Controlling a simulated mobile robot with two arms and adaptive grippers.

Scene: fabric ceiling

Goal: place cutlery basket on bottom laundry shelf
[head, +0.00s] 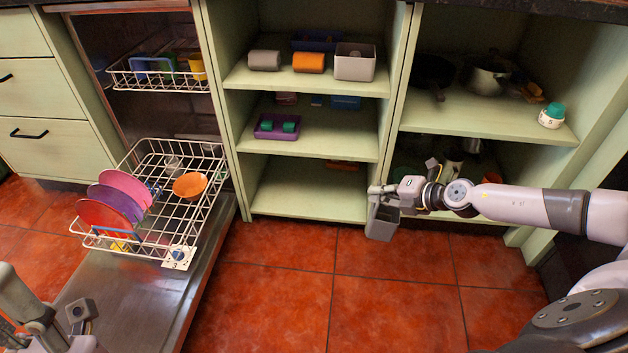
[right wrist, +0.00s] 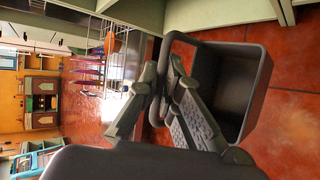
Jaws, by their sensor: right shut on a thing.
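The grey cutlery basket (head: 381,224) hangs upright in front of the cabinet, just above the red floor and right of the open part of the bottom shelf. The bottom laundry shelf (head: 300,195) is the lowest green board of the middle cabinet, mostly bare. My left gripper (head: 50,315) shows partly at the lower left, with its jaw opening unclear.
An orange-brown item (head: 343,165) lies at the back of the bottom shelf. A purple basket (head: 276,127) stands on the shelf above, and a grey bin (head: 354,62) on the top one. The open dishwasher rack (head: 150,240) juts out at left. The red floor (head: 290,270) between is clear.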

